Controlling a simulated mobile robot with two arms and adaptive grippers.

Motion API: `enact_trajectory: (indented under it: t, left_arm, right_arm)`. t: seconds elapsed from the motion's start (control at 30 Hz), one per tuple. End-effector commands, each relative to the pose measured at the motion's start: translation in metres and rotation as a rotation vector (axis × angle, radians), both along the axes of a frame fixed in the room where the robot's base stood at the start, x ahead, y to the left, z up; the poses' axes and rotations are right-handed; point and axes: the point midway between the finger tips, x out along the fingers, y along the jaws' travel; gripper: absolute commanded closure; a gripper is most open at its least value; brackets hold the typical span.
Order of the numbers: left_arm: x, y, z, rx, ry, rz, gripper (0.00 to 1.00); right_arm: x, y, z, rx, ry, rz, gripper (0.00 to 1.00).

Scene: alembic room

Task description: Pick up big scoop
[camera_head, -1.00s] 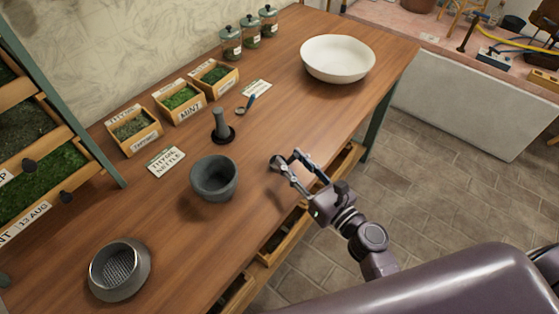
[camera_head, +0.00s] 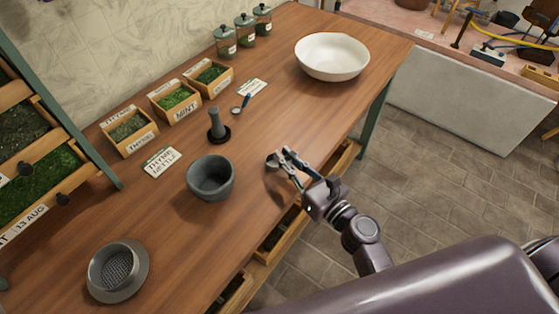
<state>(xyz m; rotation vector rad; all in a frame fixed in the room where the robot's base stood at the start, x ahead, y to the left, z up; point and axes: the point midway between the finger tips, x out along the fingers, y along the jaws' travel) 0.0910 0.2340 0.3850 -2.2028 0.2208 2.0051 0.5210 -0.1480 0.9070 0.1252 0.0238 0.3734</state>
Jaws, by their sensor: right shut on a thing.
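The big scoop (camera_head: 273,160) is at the front half of the wooden table, right of the grey mortar. Its dark round bowl shows just beyond my fingertips, and its handle is mostly hidden by the fingers. My right gripper (camera_head: 285,162) reaches in from the lower right, low over the table, and is shut on the scoop. I cannot tell whether the scoop touches the tabletop. A smaller scoop (camera_head: 236,110) with a blue handle lies farther back, beside a label card. My left gripper is not in view.
The mortar (camera_head: 211,177) stands left of the gripper, with the pestle (camera_head: 214,122) upright behind it. A sieve (camera_head: 117,270) is at the front left, a white bowl (camera_head: 332,57) at the far right. Herb boxes (camera_head: 174,101) and jars line the back. Open drawers (camera_head: 280,236) sit below the front edge.

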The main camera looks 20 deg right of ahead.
Motion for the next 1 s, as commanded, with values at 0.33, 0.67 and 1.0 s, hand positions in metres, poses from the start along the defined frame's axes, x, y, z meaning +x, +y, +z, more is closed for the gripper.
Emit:
enact_trajectory:
  t: [0.33, 0.67, 1.0]
  left_arm:
    - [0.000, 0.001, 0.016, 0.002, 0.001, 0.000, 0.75]
    - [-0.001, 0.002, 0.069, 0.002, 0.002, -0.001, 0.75]
    - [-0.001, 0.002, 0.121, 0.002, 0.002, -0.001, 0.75]
  right_arm:
    - [0.000, 0.000, 0.029, -0.003, -0.003, 0.002, 1.00]
    - [0.000, 0.000, 0.106, -0.004, -0.002, 0.002, 1.00]
    - [0.000, 0.000, 0.170, 0.001, -0.002, 0.000, 1.00]
